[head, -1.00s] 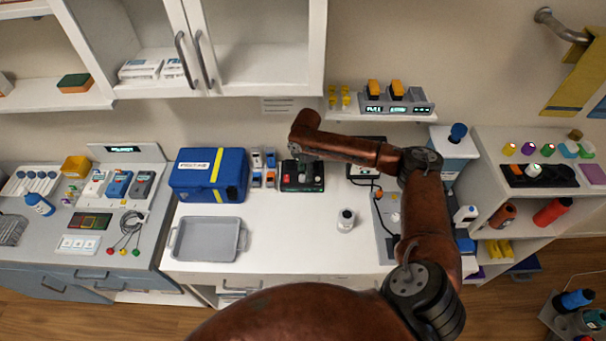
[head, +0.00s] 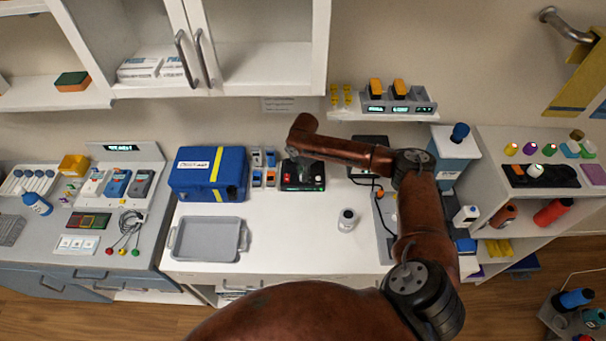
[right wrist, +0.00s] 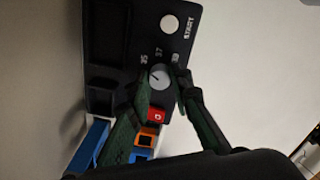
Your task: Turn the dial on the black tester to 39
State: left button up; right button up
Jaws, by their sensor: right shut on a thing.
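The black tester (head: 290,186) stands on the white counter beside the blue case in the head view. In the right wrist view its black panel (right wrist: 112,42) fills the upper middle, with a light round dial (right wrist: 158,76). The numbers 35 and 37 show beside the dial; a third number is partly covered by a finger. The dial's pointer is too small to read surely. My right gripper (right wrist: 162,84) is shut on the dial, one dark green finger on each side. In the head view the right gripper (head: 304,165) hangs over the tester. My left gripper is not in view.
A white START button (right wrist: 169,24) and a red button (right wrist: 158,116) sit near the dial. A grey tray (head: 209,253) lies in front. The counter's middle is mostly clear.

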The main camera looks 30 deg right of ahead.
grip_shut()
jog(key=shift+s+a+m+p, duration=0.1)
jog(key=shift+m+p, duration=0.3)
jog(key=shift+p, duration=0.3)
jog(key=m+p, duration=0.7)
jog(key=p, duration=0.2)
jog(key=shift+a+r, duration=0.1)
jog(key=m+p, duration=0.4)
jog(key=m, duration=0.1)
jog(key=shift+m, duration=0.4)
jog(key=shift+f+m+p, duration=0.2)
jog(key=shift+m+p, duration=1.15)
jog(key=shift+m, duration=0.85)
jog(key=o, duration=0.9)
grip_release()
